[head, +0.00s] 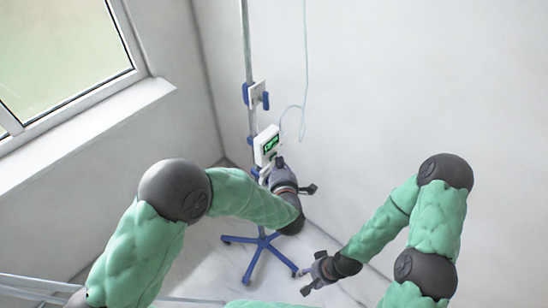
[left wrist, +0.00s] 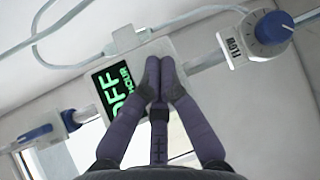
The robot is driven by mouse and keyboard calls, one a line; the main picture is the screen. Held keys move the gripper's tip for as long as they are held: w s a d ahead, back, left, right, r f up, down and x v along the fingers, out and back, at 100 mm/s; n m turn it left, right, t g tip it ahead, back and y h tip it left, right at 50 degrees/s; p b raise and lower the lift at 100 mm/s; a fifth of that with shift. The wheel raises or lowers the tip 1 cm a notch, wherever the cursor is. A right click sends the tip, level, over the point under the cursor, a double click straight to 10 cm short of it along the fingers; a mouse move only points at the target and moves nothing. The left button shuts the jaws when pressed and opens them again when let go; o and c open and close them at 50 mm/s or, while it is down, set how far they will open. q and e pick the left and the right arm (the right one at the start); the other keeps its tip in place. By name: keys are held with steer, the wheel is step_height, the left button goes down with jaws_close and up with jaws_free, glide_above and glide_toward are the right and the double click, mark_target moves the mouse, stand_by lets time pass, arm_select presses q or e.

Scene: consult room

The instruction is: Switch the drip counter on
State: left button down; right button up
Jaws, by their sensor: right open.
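The drip counter (head: 265,147) is a small white box with a lit green display, clamped on the pole of a drip stand (head: 247,50). In the left wrist view its dark screen (left wrist: 115,88) shows green letters reading OFF, with HOUR beside them. My left gripper (head: 280,163) is at the counter's lower right. Its fingers are closed together in the left wrist view (left wrist: 160,68) and cover part of the counter's face; I cannot tell whether they touch it. No switch shows clearly. My right gripper (head: 318,272) is open and empty, low and away from the stand.
A FLOW dial (left wrist: 272,28) with a blue knob sits on the pole beside the counter. Clear tubing (head: 303,90) hangs near the wall. The stand's blue wheeled base (head: 262,243) is on the floor below. A window (head: 60,50) with a sill is at left.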

arm_select(q)
steer(key=shift+w+a, duration=0.25)
steer(key=shift+a, duration=0.05)
stand_by(0.7)
stand_by(0.3)
steer(key=shift+s+d+b, duration=0.3)
steer(key=shift+s+d, duration=0.2)
steer(key=shift+d, duration=0.15)
steer(key=s+d, duration=0.1)
steer(key=d, duration=0.1)
steer(key=s+d, duration=0.2)
stand_by(0.5)
stand_by(0.6)
